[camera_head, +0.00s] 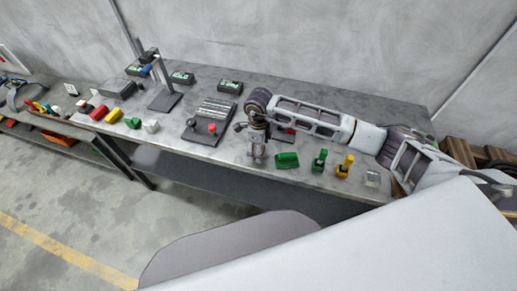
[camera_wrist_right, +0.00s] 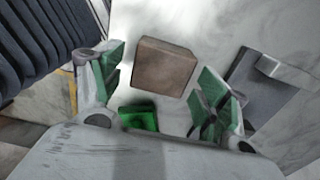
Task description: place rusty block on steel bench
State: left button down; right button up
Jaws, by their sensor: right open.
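The rusty block (camera_wrist_right: 165,66) shows in the right wrist view as a brown cube, between and just beyond the spread fingers of my right gripper (camera_wrist_right: 160,80). The fingers have green pads and do not touch it in the picture. In the head view my right gripper (camera_head: 257,157) points down over the front part of the steel bench (camera_head: 225,154). I cannot make out the block there; the gripper or arm seems to hide it. My left gripper is not in view.
On the bench stand a dark plate with a red knob (camera_head: 212,128), a green block (camera_head: 286,160), a green piece (camera_head: 319,161), a yellow piece (camera_head: 345,165) and a clear cube (camera_head: 372,179). Red, yellow and green blocks lie to the left. A stand (camera_head: 165,98) rises near the back.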

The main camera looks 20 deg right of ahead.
notch_tip(320, 180, up, 11)
jog(key=b, duration=0.1)
dwell(0.5)
jog(key=shift+s, duration=0.1)
dwell(0.6)
